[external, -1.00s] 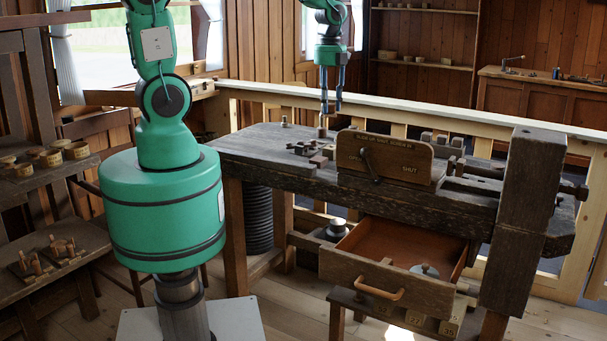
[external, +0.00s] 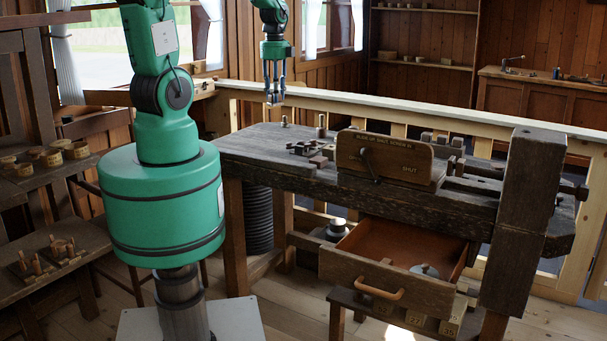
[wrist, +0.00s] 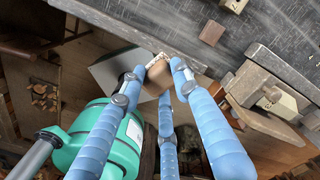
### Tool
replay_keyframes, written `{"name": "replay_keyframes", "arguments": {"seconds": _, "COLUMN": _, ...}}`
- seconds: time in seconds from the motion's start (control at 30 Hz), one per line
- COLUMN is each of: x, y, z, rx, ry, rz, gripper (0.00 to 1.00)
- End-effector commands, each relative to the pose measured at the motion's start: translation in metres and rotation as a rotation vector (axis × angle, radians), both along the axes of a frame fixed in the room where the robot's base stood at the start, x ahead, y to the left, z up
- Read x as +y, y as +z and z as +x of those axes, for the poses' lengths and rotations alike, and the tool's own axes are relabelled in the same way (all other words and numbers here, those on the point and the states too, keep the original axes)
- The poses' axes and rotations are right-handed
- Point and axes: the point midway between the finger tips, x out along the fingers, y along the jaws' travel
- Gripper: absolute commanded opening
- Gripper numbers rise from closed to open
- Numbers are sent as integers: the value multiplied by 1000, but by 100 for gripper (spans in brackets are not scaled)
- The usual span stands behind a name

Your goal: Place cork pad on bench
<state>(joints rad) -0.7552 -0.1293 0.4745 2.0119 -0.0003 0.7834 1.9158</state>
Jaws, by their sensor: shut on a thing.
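My gripper (external: 275,97) hangs in the air above and behind the left end of the dark wooden bench (external: 265,142), well clear of its top. In the wrist view its blue fingers (wrist: 160,76) are closed around a small tan-brown piece (wrist: 157,79), which looks like the cork pad; the fingers partly hide it. In the external view the held piece is too small to make out clearly. The bench top also shows at the upper right of the wrist view (wrist: 180,22).
Two small upright pieces stand on the bench, one left (external: 284,121) and one further right (external: 322,127). Small dark blocks (external: 312,152) lie near a wooden board with a crank (external: 385,158). An open drawer (external: 400,278) juts out below. The bench's left end is mostly clear.

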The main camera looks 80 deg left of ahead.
Motion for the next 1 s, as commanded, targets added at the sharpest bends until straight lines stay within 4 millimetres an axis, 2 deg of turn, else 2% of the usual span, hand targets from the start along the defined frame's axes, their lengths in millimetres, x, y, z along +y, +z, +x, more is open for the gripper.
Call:
{"name": "replay_keyframes", "arguments": {"seconds": 0.1, "x": 19, "y": 1, "z": -23, "rx": 0, "ry": 75, "rz": 0, "gripper": 9}}
{"name": "replay_keyframes", "arguments": {"seconds": 0.3, "x": 44, "y": 1, "z": -62, "rx": 1, "ry": 194, "rz": -1, "gripper": 9}}
{"name": "replay_keyframes", "arguments": {"seconds": 0.5, "x": 62, "y": 0, "z": -95, "rx": 1, "ry": 290, "rz": -1, "gripper": 9}}
{"name": "replay_keyframes", "arguments": {"seconds": 0.77, "x": 77, "y": 0, "z": -128, "rx": 1, "ry": 385, "rz": -1, "gripper": 9}}
{"name": "replay_keyframes", "arguments": {"seconds": 0.8, "x": 75, "y": -14, "z": -126, "rx": 4, "ry": 380, "rz": -6, "gripper": 9}}
{"name": "replay_keyframes", "arguments": {"seconds": 1.0, "x": 74, "y": -67, "z": -126, "rx": 4, "ry": 378, "rz": -5, "gripper": 9}}
